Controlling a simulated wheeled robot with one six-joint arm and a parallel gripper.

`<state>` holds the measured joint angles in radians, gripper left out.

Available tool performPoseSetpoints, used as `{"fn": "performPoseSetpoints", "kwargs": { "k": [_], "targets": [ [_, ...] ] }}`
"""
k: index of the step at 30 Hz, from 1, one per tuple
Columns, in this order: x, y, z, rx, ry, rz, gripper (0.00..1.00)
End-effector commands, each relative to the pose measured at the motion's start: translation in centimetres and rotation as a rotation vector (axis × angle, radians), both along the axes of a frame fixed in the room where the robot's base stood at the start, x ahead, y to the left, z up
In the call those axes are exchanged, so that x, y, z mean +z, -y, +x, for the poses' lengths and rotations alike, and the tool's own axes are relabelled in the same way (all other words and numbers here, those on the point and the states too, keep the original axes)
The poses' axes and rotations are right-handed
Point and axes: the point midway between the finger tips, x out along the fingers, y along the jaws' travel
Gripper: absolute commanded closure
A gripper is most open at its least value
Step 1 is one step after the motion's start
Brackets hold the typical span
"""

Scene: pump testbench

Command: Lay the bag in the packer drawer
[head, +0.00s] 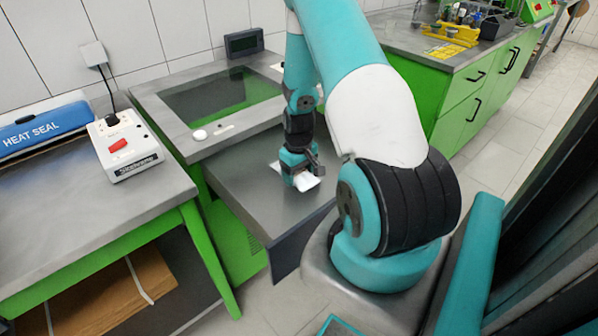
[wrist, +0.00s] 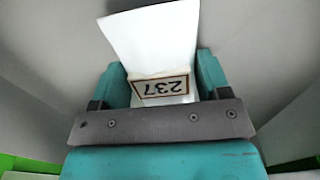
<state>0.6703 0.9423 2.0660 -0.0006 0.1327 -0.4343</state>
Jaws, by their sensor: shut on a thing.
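The white bag (head: 308,182) is at my gripper (head: 300,167) in the head view, over the grey surface of the pulled-out drawer (head: 262,205). In the wrist view the bag (wrist: 155,40) shows a label reading 237 and sits between the two teal fingers of my gripper (wrist: 163,88), which is shut on it. The bag extends out beyond the fingertips. Grey drawer surfaces (wrist: 245,60) surround it in the wrist view. I cannot tell whether the bag touches the drawer floor. My arm hides part of the drawer's right side.
Behind the drawer is a grey counter with a dark green-tinted window (head: 222,95) and a small display (head: 244,42). On the left bench are a blue heat sealer (head: 42,130) and a white switch box (head: 125,145). A green cabinet (head: 480,85) stands at the right.

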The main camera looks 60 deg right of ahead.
Motion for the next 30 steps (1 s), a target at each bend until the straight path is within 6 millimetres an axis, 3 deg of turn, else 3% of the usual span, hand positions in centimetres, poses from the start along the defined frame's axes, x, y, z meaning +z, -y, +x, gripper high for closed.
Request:
{"fn": "performPoseSetpoints", "kwargs": {
  "k": [1,2,4,5,12,17,30],
  "targets": [
    [-0.3,0.0,0.0,0.0,0.0,0.0,0.59],
    [-0.2,0.0,0.0,0.0,0.0,0.0,0.23],
    [-0.1,0.0,0.0,0.0,0.0,0.0,0.07],
    [-0.1,0.0,0.0,0.0,0.0,0.0,0.05],
    [-0.1,0.0,0.0,0.0,0.0,0.0,0.05],
    [1.2,0.1,0.1,0.0,0.003,-0.003,0.05],
    [10.1,0.1,0.0,0.0,0.003,-0.003,0.05]
  ]
}}
